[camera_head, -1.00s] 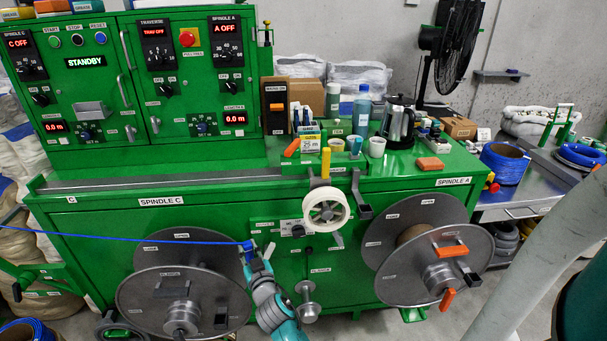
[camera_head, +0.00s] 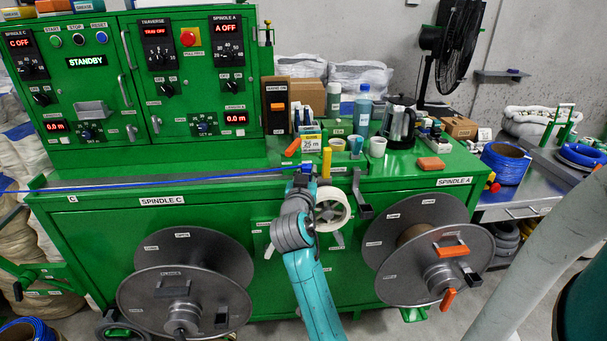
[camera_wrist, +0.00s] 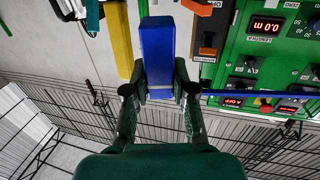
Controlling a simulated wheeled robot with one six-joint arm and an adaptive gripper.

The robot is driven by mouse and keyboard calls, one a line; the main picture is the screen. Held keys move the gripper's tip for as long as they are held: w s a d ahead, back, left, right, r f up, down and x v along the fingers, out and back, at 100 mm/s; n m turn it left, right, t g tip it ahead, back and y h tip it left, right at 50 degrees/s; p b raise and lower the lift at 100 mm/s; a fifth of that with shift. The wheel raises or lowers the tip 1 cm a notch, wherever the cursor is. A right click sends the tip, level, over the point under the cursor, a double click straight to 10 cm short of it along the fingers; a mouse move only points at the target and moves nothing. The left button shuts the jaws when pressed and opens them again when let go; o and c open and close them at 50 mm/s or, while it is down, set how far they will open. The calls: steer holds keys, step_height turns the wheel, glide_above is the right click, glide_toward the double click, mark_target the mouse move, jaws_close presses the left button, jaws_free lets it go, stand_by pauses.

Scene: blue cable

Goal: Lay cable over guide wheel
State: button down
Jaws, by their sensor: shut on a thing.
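The blue cable (camera_head: 170,185) runs from the left edge of the head view, across the front edge of the green machine, to my gripper (camera_head: 302,178). My gripper is shut on the cable's blue end piece, which stands between the fingers in the wrist view (camera_wrist: 157,52). The cable (camera_wrist: 245,96) leaves it to the right there. The white guide wheel (camera_head: 332,209) is on the machine's front, just right of and below my gripper. My arm hides its left part. The cable is above the wheel's height and I see no contact with it.
A yellow post (camera_head: 326,163) stands just right of my gripper, above the wheel. A dark bracket (camera_head: 361,200) is right of the wheel. Cups, bottles and a kettle (camera_head: 399,124) stand on the machine top. Spindle A's reel (camera_head: 400,235) is at lower right.

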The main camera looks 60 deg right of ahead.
steer(key=s+d, duration=0.8)
steer(key=s, duration=0.2)
steer(key=shift+d, duration=0.3)
stand_by(1.1)
steer(key=shift+s, duration=0.1)
stand_by(0.3)
steer(key=s+a+f, duration=0.1)
steer(key=s+a, duration=0.1)
steer(key=s, duration=0.3)
steer(key=shift+s, duration=0.4)
stand_by(0.7)
steer(key=shift+a, duration=0.1)
